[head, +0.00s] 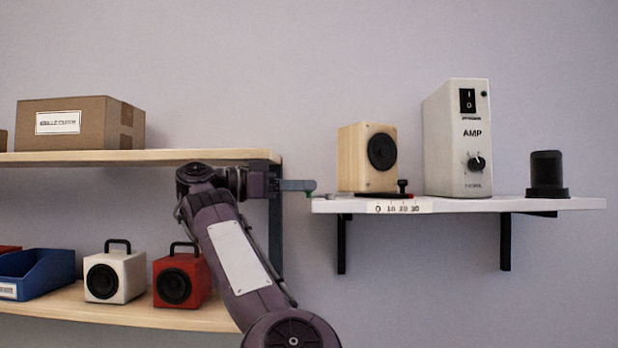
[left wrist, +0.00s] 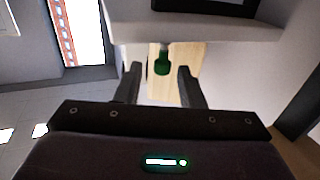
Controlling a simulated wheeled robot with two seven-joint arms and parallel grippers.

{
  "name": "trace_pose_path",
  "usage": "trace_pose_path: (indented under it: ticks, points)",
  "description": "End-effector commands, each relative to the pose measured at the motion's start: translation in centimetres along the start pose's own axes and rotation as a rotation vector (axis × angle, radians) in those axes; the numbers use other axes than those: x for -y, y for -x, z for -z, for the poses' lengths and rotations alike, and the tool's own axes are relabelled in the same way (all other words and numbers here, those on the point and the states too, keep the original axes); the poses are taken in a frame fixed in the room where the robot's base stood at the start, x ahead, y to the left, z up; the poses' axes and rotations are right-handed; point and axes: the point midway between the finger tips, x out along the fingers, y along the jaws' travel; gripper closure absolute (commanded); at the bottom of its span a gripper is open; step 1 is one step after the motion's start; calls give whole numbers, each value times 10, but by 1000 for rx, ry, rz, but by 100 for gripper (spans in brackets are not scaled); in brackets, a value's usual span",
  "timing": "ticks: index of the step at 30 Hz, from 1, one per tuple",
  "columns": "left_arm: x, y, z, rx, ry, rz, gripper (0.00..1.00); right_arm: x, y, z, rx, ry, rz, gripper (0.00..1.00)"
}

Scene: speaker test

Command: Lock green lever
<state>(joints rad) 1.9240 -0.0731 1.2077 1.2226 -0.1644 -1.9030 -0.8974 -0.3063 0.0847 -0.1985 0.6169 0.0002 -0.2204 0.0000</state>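A green lever end (head: 309,195) shows as a small spot at the left end of the white shelf (head: 560,204), right at the tip of my left gripper (head: 303,187). In the left wrist view the green lever (left wrist: 162,62) stands between the two fingers of the left gripper (left wrist: 159,75), with a visible gap on each side. The fingers are open and do not appear to touch it. The lever's base and pivot cannot be made out. My right gripper is not in view.
The white shelf holds a wooden speaker (head: 355,158), a black-knobbed slider (head: 403,186), a white amp (head: 457,140) and a black cylinder (head: 546,170). A wooden rack (head: 200,155) at left carries a cardboard box (head: 85,120), a blue bin (head: 45,272), a white speaker (head: 115,276) and a red speaker (head: 198,272).

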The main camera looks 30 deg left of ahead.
Motion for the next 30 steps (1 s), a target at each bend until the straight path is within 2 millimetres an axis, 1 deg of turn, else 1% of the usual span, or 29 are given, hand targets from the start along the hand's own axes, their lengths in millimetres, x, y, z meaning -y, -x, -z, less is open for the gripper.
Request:
trace_pose_path:
  ticks: [1,6,15,23,30]
  points:
    - [0,-8,3,1,1,-2,65,0,7,1,-1,0,0,62]
    - [0,-22,1,0,0,0,65,0,12,4,-4,0,0,62]
    - [0,-24,0,0,0,0,65,4,12,9,-11,-2,5,62]
    - [0,-24,0,0,0,0,99,6,12,10,-12,-2,8,62]
    - [0,-24,-2,0,-1,11,100,6,8,10,-12,-1,8,62]
